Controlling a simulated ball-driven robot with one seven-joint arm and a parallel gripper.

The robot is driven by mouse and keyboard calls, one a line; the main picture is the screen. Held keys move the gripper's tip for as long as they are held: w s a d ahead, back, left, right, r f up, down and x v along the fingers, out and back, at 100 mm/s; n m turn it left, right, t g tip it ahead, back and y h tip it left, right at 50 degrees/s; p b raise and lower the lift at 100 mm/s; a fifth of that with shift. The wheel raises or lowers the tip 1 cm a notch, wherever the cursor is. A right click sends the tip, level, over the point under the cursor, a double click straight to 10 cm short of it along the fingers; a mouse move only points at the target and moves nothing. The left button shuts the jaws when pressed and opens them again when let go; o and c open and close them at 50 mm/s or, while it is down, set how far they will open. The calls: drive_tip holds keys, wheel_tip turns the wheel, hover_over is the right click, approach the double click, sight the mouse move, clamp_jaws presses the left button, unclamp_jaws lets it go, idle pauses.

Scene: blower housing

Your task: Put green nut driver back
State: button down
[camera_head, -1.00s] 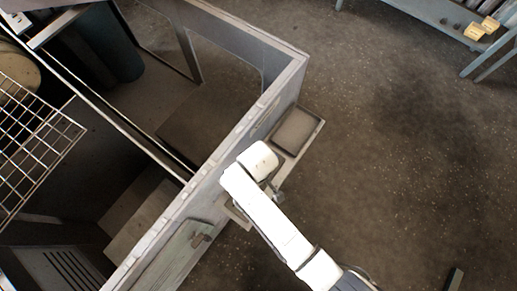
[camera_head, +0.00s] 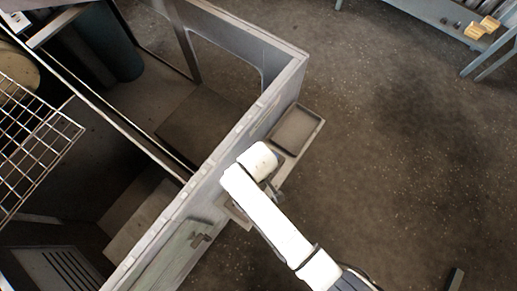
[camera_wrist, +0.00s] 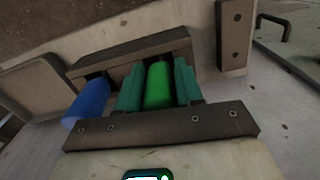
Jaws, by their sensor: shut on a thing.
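The green nut driver (camera_wrist: 158,88) shows its bright green handle in the wrist view. My gripper (camera_wrist: 157,74) has its two teal fingers on either side of this handle, shut on it. The handle lies in front of a brown slotted holder (camera_wrist: 125,54), in line with its middle; the driver's shaft is hidden, so I cannot tell how deep it sits. A blue-handled tool (camera_wrist: 88,104) stands at the holder's left slot. In the head view my gripper is mostly hidden under my white arm, beside the housing's outer wall.
A shallow tray (camera_head: 297,131) is fixed outside the grey housing wall (camera_head: 235,138); it also shows at the left of the wrist view (camera_wrist: 36,86). A wire rack (camera_head: 32,140) lies at the left. A bench (camera_head: 430,14) stands far at top right.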

idle(0.3)
drive_tip(key=c, duration=0.7)
unclamp_jaws()
drive_tip(key=shift+o, duration=0.5)
drive_tip(key=o, duration=0.4)
drive_tip(key=shift+o, duration=0.2)
wheel_tip(320, 180, up, 8)
drive_tip(key=p, duration=0.8)
